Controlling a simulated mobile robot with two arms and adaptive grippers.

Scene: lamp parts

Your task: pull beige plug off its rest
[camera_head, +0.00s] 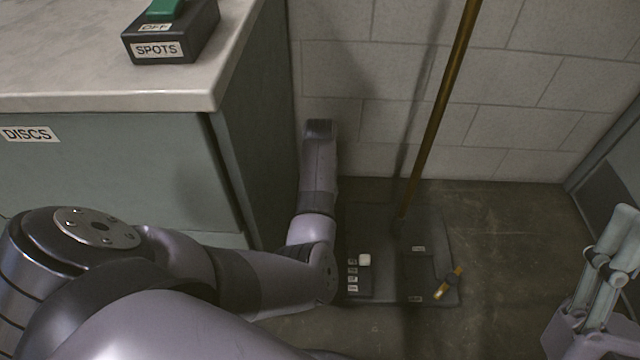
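A small pale cream block (364,260), the closest match to the beige plug, is by the upper right of a dark labelled block (353,282) on a dark floor mat. Whether it sits in or beside that block is too small to tell. My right gripper (622,226) is at the right edge, partly cut off, well away from the cream block. Its finger opening cannot be made out.
The dark mat (434,235) also bears a yellow piece (449,283) with a dark band. A brass pole (437,115) rises from the mat. A grey cabinet (110,170) with a SPOTS switch box (170,35) stands left. Floor right of the mat is clear.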

